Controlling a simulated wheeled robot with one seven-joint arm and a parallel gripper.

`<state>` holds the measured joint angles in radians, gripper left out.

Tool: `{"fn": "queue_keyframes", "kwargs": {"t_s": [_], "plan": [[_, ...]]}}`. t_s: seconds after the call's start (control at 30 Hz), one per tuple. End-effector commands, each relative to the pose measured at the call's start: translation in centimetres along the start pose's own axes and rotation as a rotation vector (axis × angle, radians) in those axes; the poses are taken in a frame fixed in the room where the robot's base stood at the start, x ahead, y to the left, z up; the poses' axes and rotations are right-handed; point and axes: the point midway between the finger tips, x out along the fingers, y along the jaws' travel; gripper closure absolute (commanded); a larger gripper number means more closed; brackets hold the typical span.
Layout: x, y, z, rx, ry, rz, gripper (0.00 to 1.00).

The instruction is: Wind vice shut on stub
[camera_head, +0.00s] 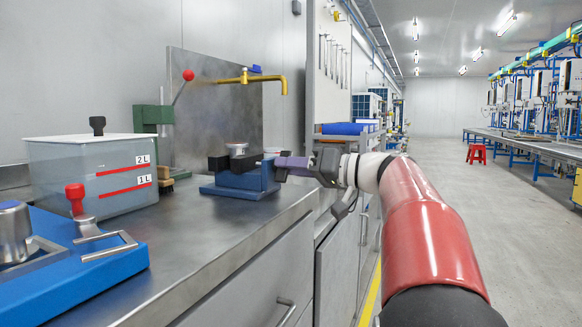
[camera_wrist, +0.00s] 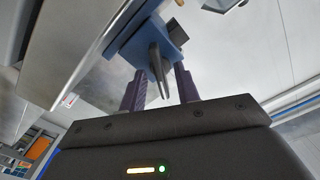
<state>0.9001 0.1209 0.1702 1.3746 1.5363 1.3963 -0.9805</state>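The blue vice (camera_head: 238,184) stands at the front edge of the steel bench, with dark jaws (camera_head: 217,163). A round silver stub (camera_head: 237,149) sits upright at the jaws; whether they touch it on both sides I cannot tell. My gripper (camera_head: 282,164), with purple fingers, is at the vice's right side. In the wrist view the blue vice body (camera_wrist: 148,42) is ahead, and its grey handle (camera_wrist: 157,66) reaches between my two fingers (camera_wrist: 163,72). The fingers stand apart with a gap beside the handle, so the gripper looks open around it.
A clear tank (camera_head: 75,170) with red level marks stands left of the vice. A blue fixture (camera_head: 70,285) with a red-knobbed clamp is in the left foreground. A green press (camera_head: 150,118) and a yellow pipe (camera_head: 245,79) are behind. The aisle on the right is open.

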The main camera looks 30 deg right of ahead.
Motion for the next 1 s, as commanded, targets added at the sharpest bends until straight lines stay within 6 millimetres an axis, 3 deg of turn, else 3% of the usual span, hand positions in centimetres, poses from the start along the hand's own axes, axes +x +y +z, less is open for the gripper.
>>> {"fn": "queue_keyframes", "kwargs": {"t_s": [0.3, 0.53, 0.73, 1.0], "plan": [[0.34, -0.02, -0.02, 0.000, 0.000, 0.000, 0.70], [0.32, -0.03, -0.02, 0.000, 0.001, 0.000, 1.00], [0.32, -0.01, 0.00, 0.013, 0.001, 0.000, 1.00], [0.34, -0.01, -0.01, 0.170, 0.000, 0.000, 1.00]]}}
